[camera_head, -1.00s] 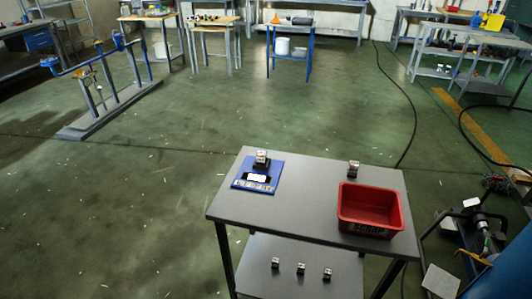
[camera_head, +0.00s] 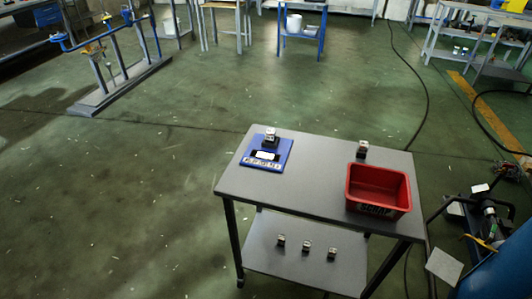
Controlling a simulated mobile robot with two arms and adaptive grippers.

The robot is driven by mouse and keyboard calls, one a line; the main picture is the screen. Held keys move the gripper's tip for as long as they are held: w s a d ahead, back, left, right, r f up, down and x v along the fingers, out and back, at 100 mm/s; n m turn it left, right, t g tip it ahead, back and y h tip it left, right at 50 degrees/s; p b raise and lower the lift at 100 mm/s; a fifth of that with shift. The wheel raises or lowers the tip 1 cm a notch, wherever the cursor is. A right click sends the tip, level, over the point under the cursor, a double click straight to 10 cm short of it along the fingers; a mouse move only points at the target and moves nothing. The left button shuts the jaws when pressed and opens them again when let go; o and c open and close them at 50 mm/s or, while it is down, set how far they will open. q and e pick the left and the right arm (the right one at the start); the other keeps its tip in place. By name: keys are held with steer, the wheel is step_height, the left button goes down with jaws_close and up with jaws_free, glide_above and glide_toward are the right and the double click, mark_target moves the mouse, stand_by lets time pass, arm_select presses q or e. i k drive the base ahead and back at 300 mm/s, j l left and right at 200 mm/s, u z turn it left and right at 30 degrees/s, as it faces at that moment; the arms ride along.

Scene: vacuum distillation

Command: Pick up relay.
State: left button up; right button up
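Several small relays, dark with pale tops, are in the head view. One relay (camera_head: 270,136) sits on the blue device (camera_head: 251,165) at the table's left. Another relay (camera_head: 362,149) stands on the grey table top (camera_head: 310,167) at its far edge, just behind the red bin. Three more stand in a row on the lower shelf: a left relay (camera_head: 281,241), a middle relay (camera_head: 306,246) and a right relay (camera_head: 332,253). Neither of my grippers shows in this view.
A red bin (camera_head: 378,173) that looks empty stands on the table's right. Dark equipment (camera_head: 487,217) stands on the floor at the right. A black cable (camera_head: 424,100) runs over the green floor. The floor left of the table is clear. Workbenches line the back.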

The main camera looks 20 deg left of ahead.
mark_target(270, 134)
steer(key=j+u, duration=0.5)
steer(key=i+j+u, duration=0.1)
steer(key=j+u, duration=0.4)
steer(key=j, duration=0.1)
